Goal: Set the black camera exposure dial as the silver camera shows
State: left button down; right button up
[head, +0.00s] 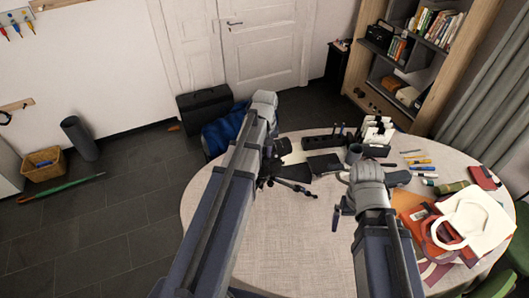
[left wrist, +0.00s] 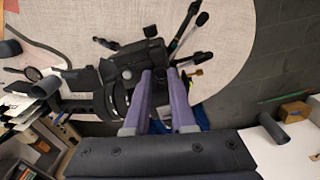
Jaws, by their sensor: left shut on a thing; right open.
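The black camera (left wrist: 130,65) sits on a black tripod whose legs (head: 295,187) spread near the left arm in the head view. My left gripper (left wrist: 159,76) is shut on a dark part at the camera. The fingers hide that part, so I cannot read the exposure dial or its setting. In the head view my left gripper (head: 268,165) is partly hidden behind its own arm. My right gripper (head: 342,210) is open above the table, to the right of the tripod. I cannot make out the silver camera clearly in either view.
The round table (head: 280,240) is clear at the front. A red bag (head: 430,235) and a white ring-shaped piece (head: 478,220) crowd the right.

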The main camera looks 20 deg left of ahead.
aim_at(265, 156)
dwell(0.4)
pick_arm(q)
jog(key=c, duration=1)
grip_release()
jog(key=shift+r, duration=0.15)
notch_tip(265, 156, up, 8)
jog(key=p, duration=0.7)
jog(key=shift+f+p, duration=0.2)
jog(key=shift+p, duration=0.2)
